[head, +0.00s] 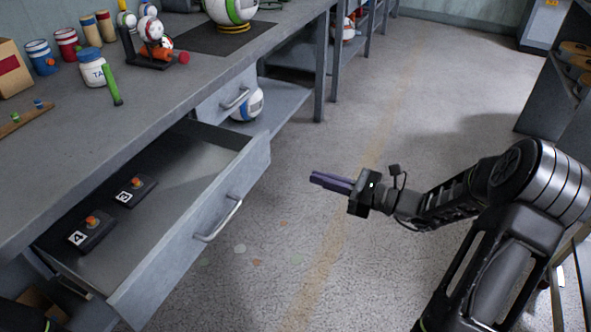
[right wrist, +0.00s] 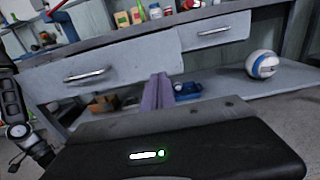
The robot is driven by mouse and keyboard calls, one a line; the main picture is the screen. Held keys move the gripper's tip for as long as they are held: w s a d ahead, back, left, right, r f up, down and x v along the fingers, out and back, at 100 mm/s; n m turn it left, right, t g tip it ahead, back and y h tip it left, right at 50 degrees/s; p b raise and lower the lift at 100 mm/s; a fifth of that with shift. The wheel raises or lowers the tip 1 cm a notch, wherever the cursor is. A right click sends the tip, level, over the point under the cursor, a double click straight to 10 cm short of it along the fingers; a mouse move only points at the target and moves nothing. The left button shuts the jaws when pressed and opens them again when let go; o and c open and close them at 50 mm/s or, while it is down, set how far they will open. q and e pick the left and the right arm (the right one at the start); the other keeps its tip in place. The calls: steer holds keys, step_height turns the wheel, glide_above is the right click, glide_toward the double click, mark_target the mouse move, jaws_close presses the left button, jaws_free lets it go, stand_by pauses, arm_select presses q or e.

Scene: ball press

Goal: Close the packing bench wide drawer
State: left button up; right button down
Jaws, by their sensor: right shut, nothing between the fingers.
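The packing bench wide drawer (head: 190,245) is pulled well out from under the grey bench top in the head view. Its bar handle (head: 218,220) is on the outer face. The drawer front (right wrist: 120,66) and handle (right wrist: 86,76) also show in the right wrist view. Two black boxes with orange buttons, one (head: 92,230) nearer and one (head: 135,190) farther, lie inside. My right gripper (head: 314,178) is shut and empty, to the right of the drawer front and apart from it, with its purple fingers pointing towards the bench. My left gripper's fingers do not show.
The bench top (head: 150,95) carries jars, cans, balls and a dark mat. A smaller drawer (head: 228,97) is shut beyond the wide one. A white and blue ball (head: 248,104) sits on the lower shelf. The floor (head: 330,110) around my right gripper is clear.

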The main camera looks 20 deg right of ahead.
mark_target(260, 160)
steer(key=b+x, duration=0.2)
steer(key=x, duration=1)
steer(key=shift+w+a+f+b, duration=0.1)
steer(key=shift+w+a+b, duration=0.05)
steer(key=shift+b, duration=0.25)
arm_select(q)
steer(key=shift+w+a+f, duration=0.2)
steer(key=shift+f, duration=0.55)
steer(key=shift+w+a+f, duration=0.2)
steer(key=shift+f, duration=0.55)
arm_select(e)
steer(key=shift+w+a, duration=0.35)
steer(key=shift+w, duration=0.1)
steer(key=shift+w+a, duration=0.1)
